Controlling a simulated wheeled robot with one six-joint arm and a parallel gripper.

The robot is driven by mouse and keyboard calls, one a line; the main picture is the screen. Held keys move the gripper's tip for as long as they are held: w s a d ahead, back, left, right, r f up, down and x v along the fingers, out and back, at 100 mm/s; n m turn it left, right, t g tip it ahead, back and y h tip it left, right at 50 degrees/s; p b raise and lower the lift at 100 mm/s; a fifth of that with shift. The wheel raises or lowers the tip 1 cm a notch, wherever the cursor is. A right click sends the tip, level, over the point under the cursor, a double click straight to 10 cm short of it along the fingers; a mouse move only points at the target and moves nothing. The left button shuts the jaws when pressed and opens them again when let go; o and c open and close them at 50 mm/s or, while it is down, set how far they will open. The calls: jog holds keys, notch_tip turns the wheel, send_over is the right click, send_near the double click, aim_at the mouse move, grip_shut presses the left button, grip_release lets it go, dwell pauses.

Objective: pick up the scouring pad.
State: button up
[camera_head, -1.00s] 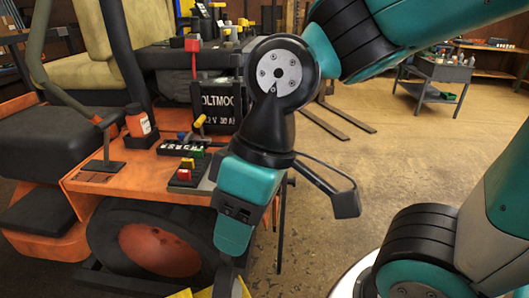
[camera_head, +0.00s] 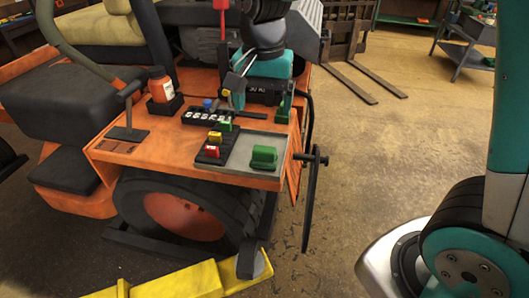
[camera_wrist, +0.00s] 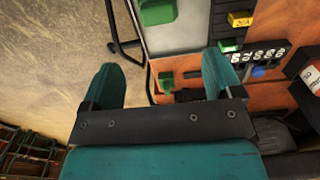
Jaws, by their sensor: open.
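A green block (camera_head: 264,157), which looks like the scouring pad, lies on a grey tray (camera_head: 240,163) at the right front of the orange deck. In the wrist view the green block (camera_wrist: 157,12) is at the top edge, partly cut off, beyond my fingertips. My gripper (camera_head: 260,100) is near the deck's back right, behind the tray and apart from the block. In the wrist view my gripper (camera_wrist: 165,68) has its teal fingers wide apart, with nothing held.
A black holder (camera_head: 211,153) with red, yellow and green pieces stands left of the tray. A numbered rack (camera_head: 207,117) and an orange bottle (camera_head: 160,84) are farther back. A small green part (camera_wrist: 166,82) shows between my fingers. Open floor (camera_head: 370,140) lies right.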

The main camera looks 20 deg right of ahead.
jog(key=p, duration=0.1)
send_over(265, 146)
notch_tip(265, 146, down, 6)
jog(key=shift+s+a+f, duration=0.1)
jog(key=shift+a+f, duration=0.05)
jog(key=shift+f, duration=0.1)
jog(key=shift+f+p, duration=1.2)
jog(key=shift+f, duration=1.45)
jog(key=c, duration=1.1)
jog(key=shift+r, duration=0.1)
notch_tip(265, 146, up, 20)
jog(key=b, duration=0.3)
jog(key=shift+b, duration=0.3)
jog(key=shift+o, duration=0.9)
